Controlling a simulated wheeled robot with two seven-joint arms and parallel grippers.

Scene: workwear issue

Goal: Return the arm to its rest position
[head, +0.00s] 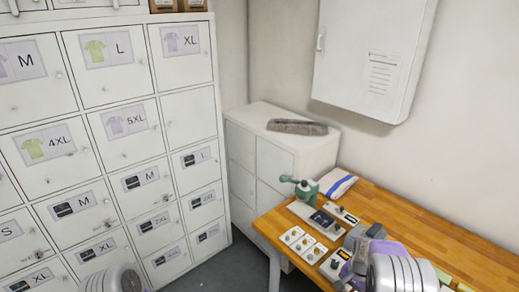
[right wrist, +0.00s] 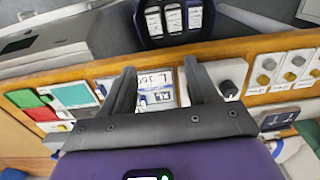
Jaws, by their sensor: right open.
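My right arm comes in at the lower right of the head view, over the wooden bench (head: 440,235). In the right wrist view my right gripper (right wrist: 160,68) has its two fingers apart, with nothing held between them. Beyond the fingers, on the bench, lie white labels or cards (right wrist: 155,78) with size letters such as L and XL. Whether the fingers touch them is not clear. Only a grey rounded part of my left arm shows at the bottom left of the head view; my left gripper is out of view.
A green hand press (head: 306,190), a folded white-and-blue cloth (head: 337,184) and cards with small knobs (head: 297,239) are on the bench. Lockers (head: 125,95) stand left; a low cabinet (head: 300,150) bears a grey brush-like item (head: 297,127). A white wall cabinet (head: 350,55) hangs above.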

